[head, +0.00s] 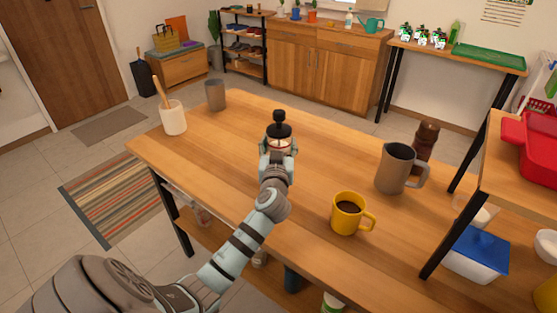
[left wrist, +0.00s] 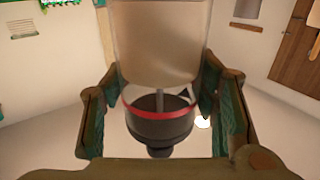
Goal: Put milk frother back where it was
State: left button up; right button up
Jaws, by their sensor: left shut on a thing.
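The milk frother (head: 279,131) has a black lid with a knob on top and stands out over the middle of the wooden table (head: 240,125). My left gripper (head: 278,155) is shut on it, with a finger on each side. In the left wrist view the frother (left wrist: 158,45) appears upside down, as a clear jar with beige contents, a red ring and a dark lid, between the fingers of my left gripper (left wrist: 160,115). I cannot tell whether its base touches the table. My right gripper is not in view.
A yellow mug (head: 345,217) of dark drink, a grey pitcher (head: 392,170) and a brown mill (head: 427,138) stand right of the frother. A white utensil crock (head: 173,120) and grey cup (head: 215,97) stand at left. A shelf (head: 510,165) is at far right. The table's left middle is clear.

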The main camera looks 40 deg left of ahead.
pick_arm(q)
notch_tip(320, 180, down, 3)
jog(key=shift+f+b, duration=0.2)
jog(key=shift+b, duration=0.4)
jog(key=shift+f, duration=0.1)
jog(key=o, duration=1.5)
jog(key=shift+o, duration=0.2)
